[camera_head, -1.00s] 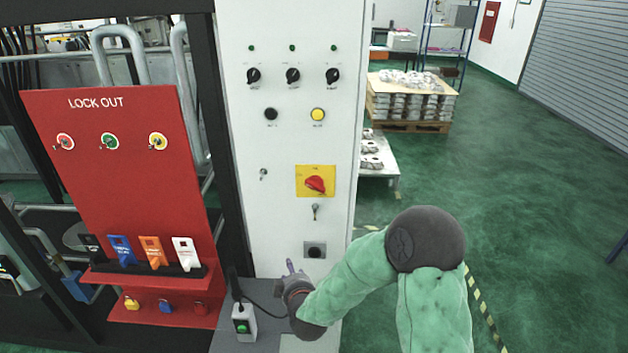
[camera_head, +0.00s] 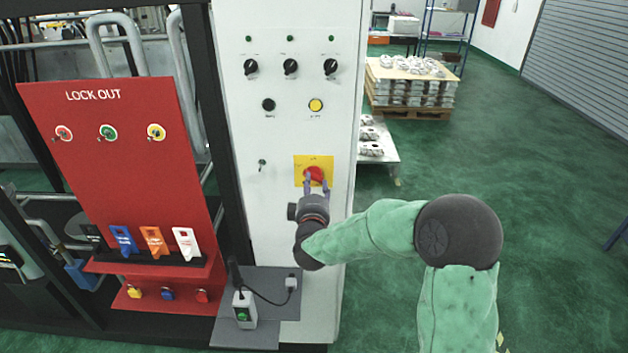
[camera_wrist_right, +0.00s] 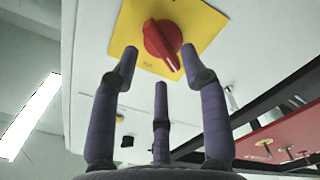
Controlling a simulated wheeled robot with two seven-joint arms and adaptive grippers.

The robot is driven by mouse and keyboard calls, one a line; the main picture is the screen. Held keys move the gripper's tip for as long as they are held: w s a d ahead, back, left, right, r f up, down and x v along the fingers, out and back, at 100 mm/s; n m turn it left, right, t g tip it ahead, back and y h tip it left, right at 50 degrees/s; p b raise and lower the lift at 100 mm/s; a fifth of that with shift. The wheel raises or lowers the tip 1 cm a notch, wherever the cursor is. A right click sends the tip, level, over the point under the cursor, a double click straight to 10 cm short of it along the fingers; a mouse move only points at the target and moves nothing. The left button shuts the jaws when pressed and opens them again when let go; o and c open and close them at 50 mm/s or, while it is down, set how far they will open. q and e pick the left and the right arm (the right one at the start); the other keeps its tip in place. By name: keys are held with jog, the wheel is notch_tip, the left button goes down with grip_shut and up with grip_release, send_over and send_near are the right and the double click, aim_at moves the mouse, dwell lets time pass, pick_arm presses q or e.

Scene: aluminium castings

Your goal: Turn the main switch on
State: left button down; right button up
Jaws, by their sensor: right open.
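The main switch is a red rotary knob (camera_head: 314,174) on a yellow plate (camera_head: 300,163), on the front of the white cabinet (camera_head: 230,120). In the right wrist view the knob (camera_wrist_right: 163,42) is ahead of the fingers, its pointer slanting. My right gripper (camera_head: 317,186) is open, just below and in front of the knob in the head view. In the wrist view its fingers (camera_wrist_right: 158,75) are spread on both sides below the knob, with a third finger between them. I cannot tell whether any fingertip touches the knob. My left gripper is not in view.
Above the switch are black selector knobs (camera_head: 290,67), a black button (camera_head: 268,105) and a yellow button (camera_head: 315,105). A key switch (camera_head: 262,163) is to the left. A red lockout board (camera_head: 110,180) stands further left. A grey shelf (camera_head: 270,280) juts out below. Open green floor is at right.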

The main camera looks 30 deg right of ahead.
aim_at(314, 178)
jog(key=shift+x, duration=1.55)
grip_shut()
